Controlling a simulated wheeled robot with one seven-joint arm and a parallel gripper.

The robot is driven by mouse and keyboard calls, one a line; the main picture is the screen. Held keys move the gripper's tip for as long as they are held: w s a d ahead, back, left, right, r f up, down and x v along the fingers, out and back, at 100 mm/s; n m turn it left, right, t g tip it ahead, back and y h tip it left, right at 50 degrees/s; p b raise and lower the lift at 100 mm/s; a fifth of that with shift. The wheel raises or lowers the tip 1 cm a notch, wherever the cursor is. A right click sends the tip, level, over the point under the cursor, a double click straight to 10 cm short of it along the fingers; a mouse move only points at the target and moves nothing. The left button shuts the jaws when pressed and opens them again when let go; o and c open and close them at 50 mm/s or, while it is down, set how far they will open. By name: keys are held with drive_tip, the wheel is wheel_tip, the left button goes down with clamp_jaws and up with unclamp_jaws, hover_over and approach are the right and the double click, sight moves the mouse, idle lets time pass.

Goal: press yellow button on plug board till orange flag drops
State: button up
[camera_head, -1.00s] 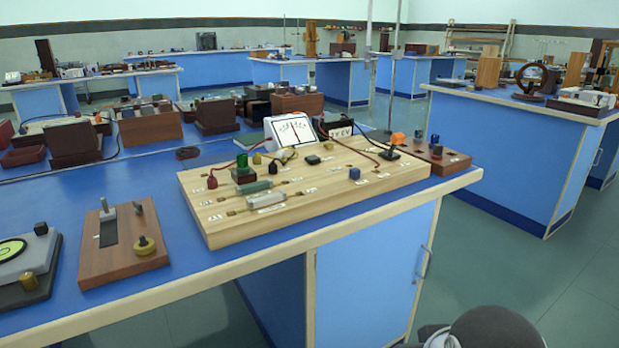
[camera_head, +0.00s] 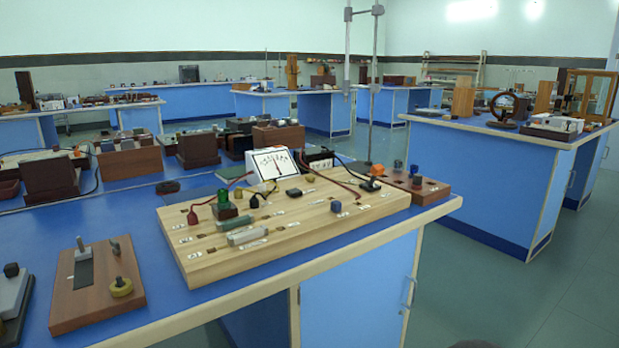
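A light wooden plug board (camera_head: 222,262) lies near the edge of the blue bench. An orange piece (camera_head: 377,169) stands raised on a small black base at its far right end. A small yellow part (camera_head: 310,177) sits behind the black block, and another yellowish part (camera_head: 262,188) is by the white meter (camera_head: 270,163). At this size I cannot tell which one is the button. My gripper is not in view; only a sliver of a dark rounded part, probably my arm, shows at the bottom edge.
A metal stand (camera_head: 373,90) rises behind. Open floor (camera_head: 480,285) lies on the right, before another blue bench (camera_head: 490,180).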

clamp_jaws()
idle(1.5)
